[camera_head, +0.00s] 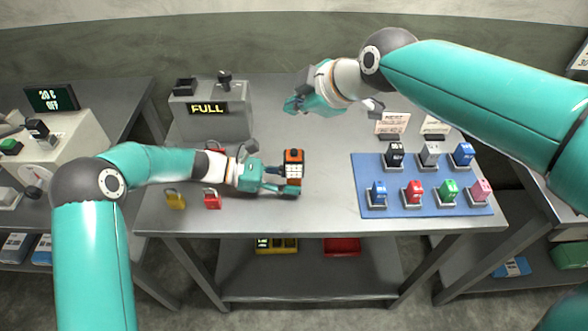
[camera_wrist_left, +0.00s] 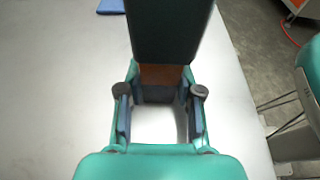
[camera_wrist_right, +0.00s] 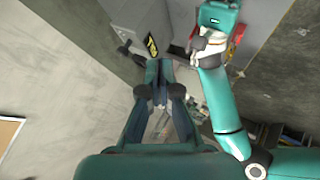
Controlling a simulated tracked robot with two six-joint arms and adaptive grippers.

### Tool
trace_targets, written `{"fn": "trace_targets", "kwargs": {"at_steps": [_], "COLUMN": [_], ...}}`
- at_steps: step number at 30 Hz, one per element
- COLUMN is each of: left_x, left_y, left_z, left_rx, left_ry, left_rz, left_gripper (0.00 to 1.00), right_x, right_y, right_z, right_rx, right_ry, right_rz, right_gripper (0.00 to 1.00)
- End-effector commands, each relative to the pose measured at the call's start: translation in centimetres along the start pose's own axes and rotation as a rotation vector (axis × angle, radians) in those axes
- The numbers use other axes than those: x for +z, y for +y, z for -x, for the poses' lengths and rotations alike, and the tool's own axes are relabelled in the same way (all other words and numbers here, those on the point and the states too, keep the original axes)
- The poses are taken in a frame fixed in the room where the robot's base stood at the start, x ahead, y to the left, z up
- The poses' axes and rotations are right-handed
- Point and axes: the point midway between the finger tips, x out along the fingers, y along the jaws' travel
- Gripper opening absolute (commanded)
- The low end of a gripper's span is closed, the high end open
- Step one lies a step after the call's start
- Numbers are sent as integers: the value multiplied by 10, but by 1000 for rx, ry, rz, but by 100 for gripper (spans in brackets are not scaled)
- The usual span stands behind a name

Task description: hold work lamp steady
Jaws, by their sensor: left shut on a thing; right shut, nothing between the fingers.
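The work lamp appears to be the small orange block with a black top and a pale gridded face (camera_head: 294,162). It stands upright near the middle of the grey table. My left gripper (camera_head: 288,183) is shut on its lower part, with the fingers close to the tabletop. In the left wrist view the lamp shows as a large dark block (camera_wrist_left: 170,30) with an orange band between the fingers. My right gripper (camera_head: 294,105) is shut and empty, raised above the back of the table, left of my right forearm. Its closed fingers (camera_wrist_right: 165,68) also show in the right wrist view.
A blue mat (camera_head: 365,190) with several coloured blocks in holders covers the table's right side. A grey box with a FULL display (camera_head: 208,108) stands at the back left. Yellow (camera_head: 175,200) and red (camera_head: 212,200) padlocks lie near the front left. Two paper cards (camera_head: 392,123) stand behind the mat.

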Motion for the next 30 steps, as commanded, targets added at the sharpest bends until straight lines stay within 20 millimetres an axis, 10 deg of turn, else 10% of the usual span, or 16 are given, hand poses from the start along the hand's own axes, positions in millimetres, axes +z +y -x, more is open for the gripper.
{"fn": "trace_targets", "kwargs": {"at_steps": [30], "left_x": [0], "left_y": [0], "left_z": [0], "left_rx": [0], "left_ry": [0], "left_rz": [0], "left_gripper": [16], "right_x": [43], "right_y": [-42], "right_z": [-60], "right_rx": [5], "right_ry": [2], "right_rz": [0], "right_gripper": [0]}}
